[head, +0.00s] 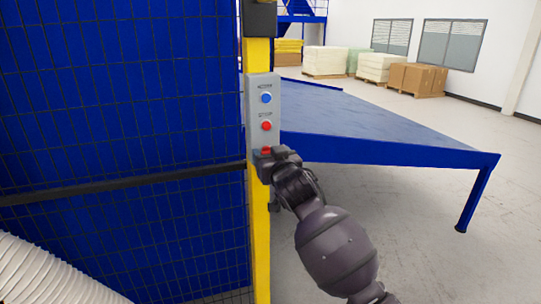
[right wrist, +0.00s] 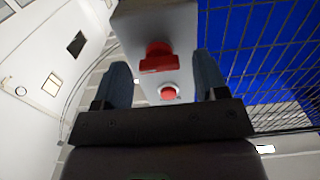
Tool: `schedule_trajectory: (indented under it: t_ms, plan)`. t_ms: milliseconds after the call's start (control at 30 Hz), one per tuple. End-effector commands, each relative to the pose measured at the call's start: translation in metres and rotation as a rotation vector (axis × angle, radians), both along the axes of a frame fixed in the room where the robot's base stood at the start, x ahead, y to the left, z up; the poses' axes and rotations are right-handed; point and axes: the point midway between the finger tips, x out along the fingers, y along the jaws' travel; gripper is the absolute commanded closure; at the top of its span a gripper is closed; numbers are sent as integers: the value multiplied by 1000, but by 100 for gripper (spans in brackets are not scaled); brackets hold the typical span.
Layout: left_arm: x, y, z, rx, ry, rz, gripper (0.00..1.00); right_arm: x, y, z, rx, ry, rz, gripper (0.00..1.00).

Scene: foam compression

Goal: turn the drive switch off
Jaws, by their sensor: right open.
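The grey control box (head: 263,105) is fixed to a yellow post. It carries a blue button (head: 266,98), a red button (head: 266,126) and, lowest, a red switch (head: 266,151). My right gripper (head: 264,156) is at the lower end of the box and partly hides the switch. In the right wrist view, the open gripper (right wrist: 163,80) has its two fingers apart on either side of the box face. The red switch (right wrist: 157,57) shows there with its handle bar lying across the picture, beside the round red button (right wrist: 169,92). I cannot tell whether a finger touches the switch. My left gripper is not in view.
A blue wire-mesh fence (head: 120,90) with a dark rail fills the left. A blue table (head: 370,135) stands behind the box to the right. A white corrugated hose (head: 45,275) is at lower left. Stacked pallets (head: 375,67) are far back. Floor at right is clear.

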Motion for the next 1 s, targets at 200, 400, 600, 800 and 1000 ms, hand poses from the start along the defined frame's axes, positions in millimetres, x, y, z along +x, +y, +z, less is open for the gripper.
schedule_trajectory:
  t_ms: [200,400,600,800,1000]
  plan:
    - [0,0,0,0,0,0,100,0,0,0,0,0,0,63]
    - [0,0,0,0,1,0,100,0,0,0,-1,0,0,83]
    - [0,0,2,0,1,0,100,0,0,0,-26,-8,0,83]
    - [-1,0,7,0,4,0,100,0,0,1,-115,-36,0,83]
    - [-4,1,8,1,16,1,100,0,0,1,-268,-87,0,83]
